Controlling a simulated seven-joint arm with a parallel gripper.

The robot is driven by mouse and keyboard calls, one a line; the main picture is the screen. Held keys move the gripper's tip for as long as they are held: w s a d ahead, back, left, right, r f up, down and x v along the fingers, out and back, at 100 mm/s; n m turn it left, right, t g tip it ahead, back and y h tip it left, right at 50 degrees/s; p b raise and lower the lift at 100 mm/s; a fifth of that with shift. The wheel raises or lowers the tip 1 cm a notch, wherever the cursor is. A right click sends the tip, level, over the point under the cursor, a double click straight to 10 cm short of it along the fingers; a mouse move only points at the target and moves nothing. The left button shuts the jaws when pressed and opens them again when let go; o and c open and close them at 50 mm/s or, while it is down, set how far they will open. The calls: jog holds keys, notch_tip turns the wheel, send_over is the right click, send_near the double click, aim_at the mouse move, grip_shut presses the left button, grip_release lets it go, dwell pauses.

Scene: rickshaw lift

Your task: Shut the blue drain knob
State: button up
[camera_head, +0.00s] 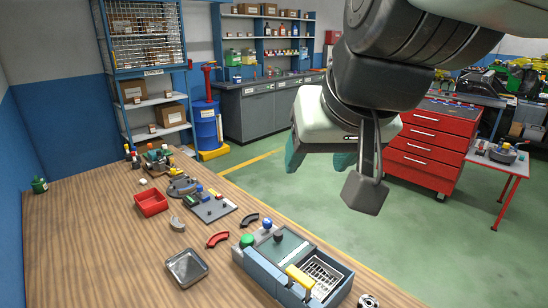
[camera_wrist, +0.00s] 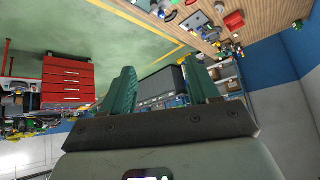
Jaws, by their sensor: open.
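A round blue knob (camera_head: 267,223) stands at the back left of a blue-grey box-shaped station (camera_head: 262,270) at the table's front edge. A green knob (camera_head: 247,240) and a black knob (camera_head: 278,236) are beside it. I cannot tell how far the blue knob is turned. My gripper (camera_head: 318,160) hangs in the air above and beyond the station, over the floor, well apart from the knob. Its teal fingers are spread and empty, as the wrist view (camera_wrist: 162,85) also shows. In that view the station is not clearly made out.
The station has a yellow handle (camera_head: 299,276) and a wire basket (camera_head: 322,272). A metal tray (camera_head: 187,268), a red curved part (camera_head: 217,239), a red bin (camera_head: 151,202) and a knobbed board (camera_head: 208,206) lie on the wooden table (camera_head: 90,250). The table's left front is clear.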

jog(key=w+a+r+m+t+y, duration=0.15)
jog(key=w+a, duration=0.25)
jog(key=w, duration=0.6)
jog(key=w+a+r+m+t, duration=0.15)
jog(key=w+a, duration=0.35)
jog(key=w, duration=0.5)
jog(key=w+a+m+t+y, duration=0.15)
jog(key=w+a, duration=0.25)
jog(key=w, duration=0.6)
jog(key=w+d+f+m+h, duration=0.4)
jog(key=w+f+m, duration=0.4)
jog(key=w, duration=0.1)
jog(key=m+g+y, duration=0.4)
jog(key=m+g, duration=0.3)
jog(key=g, duration=0.5)
send_near(267, 221)
jog(key=x, duration=0.8)
jog(key=shift+w+f, duration=0.1)
jog(key=shift+f, duration=0.15)
jog(key=shift+c, duration=0.2)
